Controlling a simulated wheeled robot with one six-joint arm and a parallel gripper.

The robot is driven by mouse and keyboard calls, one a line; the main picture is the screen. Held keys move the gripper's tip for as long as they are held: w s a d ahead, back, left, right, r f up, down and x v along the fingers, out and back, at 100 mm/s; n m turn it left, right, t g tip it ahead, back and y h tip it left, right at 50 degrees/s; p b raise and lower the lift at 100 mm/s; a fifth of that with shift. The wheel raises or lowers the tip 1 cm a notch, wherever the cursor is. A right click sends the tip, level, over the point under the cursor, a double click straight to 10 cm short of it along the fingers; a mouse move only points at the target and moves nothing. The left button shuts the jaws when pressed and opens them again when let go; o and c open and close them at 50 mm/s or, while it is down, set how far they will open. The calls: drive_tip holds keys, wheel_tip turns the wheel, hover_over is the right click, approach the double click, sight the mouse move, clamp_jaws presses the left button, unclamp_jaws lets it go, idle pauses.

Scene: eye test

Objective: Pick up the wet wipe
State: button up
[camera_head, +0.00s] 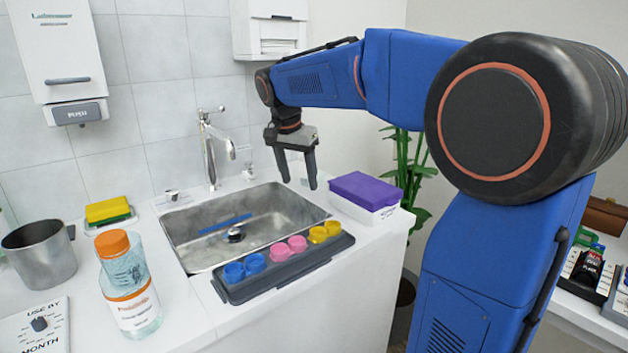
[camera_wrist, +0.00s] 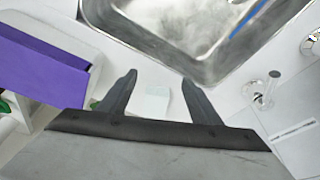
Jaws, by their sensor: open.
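My gripper (camera_head: 299,184) is open and points down over the counter, between the sink and the purple-lidded box. Its two dark fingers (camera_wrist: 159,77) also show in the wrist view, spread apart with nothing held. A small pale, slightly greenish piece (camera_wrist: 156,102), which looks like the wet wipe, shows on the white counter between the fingers in the wrist view. Its lower part is close to the gripper body's edge. I cannot tell the height of the fingers above it. In the head view I cannot make out the wipe clearly.
The steel sink (camera_head: 185,245) lies left of my gripper, with the faucet (camera_head: 208,150) behind. A white box with a purple lid (camera_head: 367,190) stands close on the right. A grey tray (camera_head: 285,268) of coloured cups lies along the sink's front. A bottle (camera_head: 130,295) stands front left.

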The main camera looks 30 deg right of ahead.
sight(307, 187)
drive_tip(key=shift+w+d, duration=0.45)
drive_tip(key=shift+d, duration=0.2)
drive_tip(key=shift+w+d, duration=0.4)
drive_tip(key=shift+d, duration=0.2)
drive_tip(key=d, duration=0.1)
drive_tip(key=w+d, duration=0.1)
drive_tip(key=w+d+f, duration=0.1)
drive_tip(key=d, duration=0.1)
drive_tip(key=shift+w, duration=0.25)
drive_tip(key=c, duration=1.2)
drive_tip(key=shift+r, duration=0.3)
drive_tip(key=w+d, duration=0.1)
drive_tip(key=d, duration=1.7)
drive_tip(key=shift+w, duration=0.15)
